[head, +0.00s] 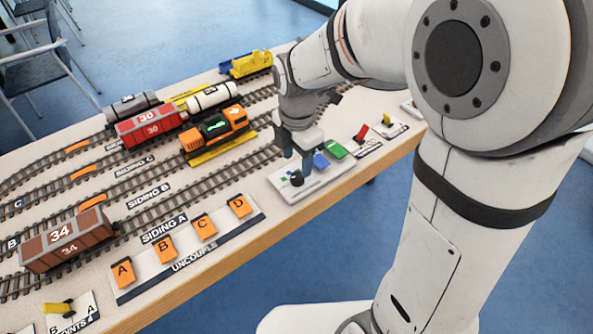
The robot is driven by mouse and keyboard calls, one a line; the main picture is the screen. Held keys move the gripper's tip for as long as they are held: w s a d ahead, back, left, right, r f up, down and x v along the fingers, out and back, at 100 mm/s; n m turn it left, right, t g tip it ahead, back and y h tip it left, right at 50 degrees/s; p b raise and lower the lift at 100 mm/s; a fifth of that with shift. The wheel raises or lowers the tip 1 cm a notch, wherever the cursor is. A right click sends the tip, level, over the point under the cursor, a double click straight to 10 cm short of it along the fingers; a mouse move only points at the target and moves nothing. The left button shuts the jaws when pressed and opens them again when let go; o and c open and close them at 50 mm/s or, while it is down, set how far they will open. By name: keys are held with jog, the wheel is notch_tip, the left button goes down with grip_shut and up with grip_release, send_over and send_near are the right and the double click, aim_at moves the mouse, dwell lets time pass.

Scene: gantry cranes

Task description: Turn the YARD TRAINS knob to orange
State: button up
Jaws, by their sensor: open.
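A small dark knob (296,179) sits on a white panel (318,182) near the table's front edge. The panel also carries a blue button (321,160) and a green button (337,150). The panel's lettering and the knob's pointer direction are too small to tell. My gripper (298,163) points down over the knob, its fingers apart and empty. One finger hangs close to the knob's right side; I cannot tell whether it touches. The gripper partly covers the panel.
An orange locomotive (216,132) stands on the track left of my gripper. The UNCOUPLE board (190,247) with orange tabs lies front left. A red lever (361,132) and a yellow lever (386,119) stand to the right. A boxcar marked 34 (66,240) stands left.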

aim_at(297, 175)
notch_tip(297, 175, down, 5)
jog(key=shift+f+b, duration=0.1)
jog(key=shift+b, duration=0.25)
jog(key=c, duration=1)
jog(key=shift+o, duration=0.2)
